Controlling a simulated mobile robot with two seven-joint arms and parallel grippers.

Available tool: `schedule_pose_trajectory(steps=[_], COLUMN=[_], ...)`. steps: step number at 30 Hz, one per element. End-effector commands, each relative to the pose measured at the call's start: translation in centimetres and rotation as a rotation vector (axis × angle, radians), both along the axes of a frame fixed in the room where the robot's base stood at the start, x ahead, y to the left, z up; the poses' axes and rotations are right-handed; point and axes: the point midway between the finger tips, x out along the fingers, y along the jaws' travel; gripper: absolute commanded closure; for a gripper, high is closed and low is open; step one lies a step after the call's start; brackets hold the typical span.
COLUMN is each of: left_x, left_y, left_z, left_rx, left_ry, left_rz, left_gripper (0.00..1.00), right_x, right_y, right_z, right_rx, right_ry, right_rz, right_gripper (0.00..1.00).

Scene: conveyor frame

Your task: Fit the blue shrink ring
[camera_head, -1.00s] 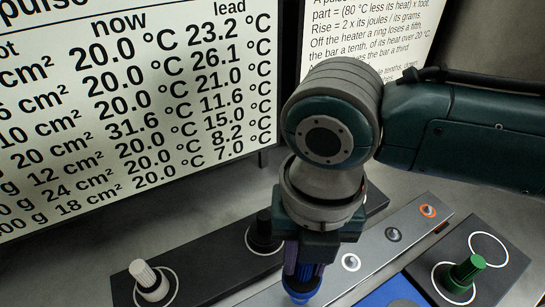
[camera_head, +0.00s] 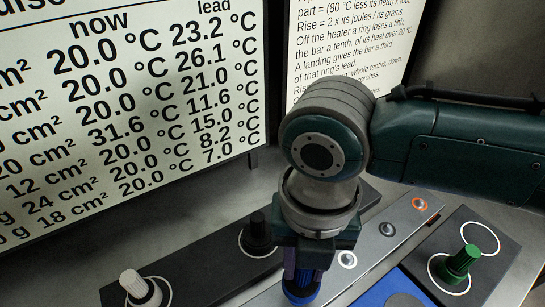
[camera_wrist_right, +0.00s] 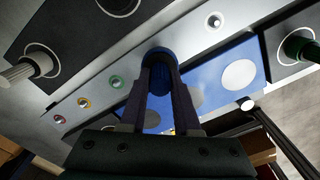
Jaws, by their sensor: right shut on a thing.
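My right gripper (camera_head: 303,262) points down and is shut on a ribbed blue piece (camera_head: 302,291) with a wider collar at its lower end. In the right wrist view the same blue piece (camera_wrist_right: 160,80) sits between the two dark fingers, its collar beyond the fingertips. It is over or beside the long grey bar (camera_head: 372,245); I cannot tell whether it touches. The bar carries small round marks, one of them orange (camera_head: 419,204). My left gripper is not in view.
A dark strip holds a white ribbed piece (camera_head: 134,284) and a black one (camera_head: 259,236), each in a white circle. A green piece (camera_head: 464,260) stands on a dark plate with an empty circle. A blue panel (camera_wrist_right: 212,80) has pale discs. Text boards stand behind.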

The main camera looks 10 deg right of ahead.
Motion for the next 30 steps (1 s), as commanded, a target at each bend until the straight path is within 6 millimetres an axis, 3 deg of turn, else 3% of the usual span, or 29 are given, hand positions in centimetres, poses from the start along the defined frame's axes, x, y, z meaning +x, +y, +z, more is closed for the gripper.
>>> schedule_pose_trajectory(steps=[3,8,30], left_x=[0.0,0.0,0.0], left_y=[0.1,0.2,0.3], left_z=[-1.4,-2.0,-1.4], left_rx=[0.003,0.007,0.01], left_ry=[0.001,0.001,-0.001], left_rz=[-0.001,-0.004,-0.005], left_gripper=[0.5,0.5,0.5], right_x=[0.0,0.0,0.1], right_y=[0.1,0.0,0.0], right_z=[-1.6,-2.5,-2.2], right_rx=[0.002,0.002,0.002], right_ry=[-0.001,-0.002,-0.002], right_rz=[0.0,0.0,0.0], right_gripper=[1.0,1.0,1.0])
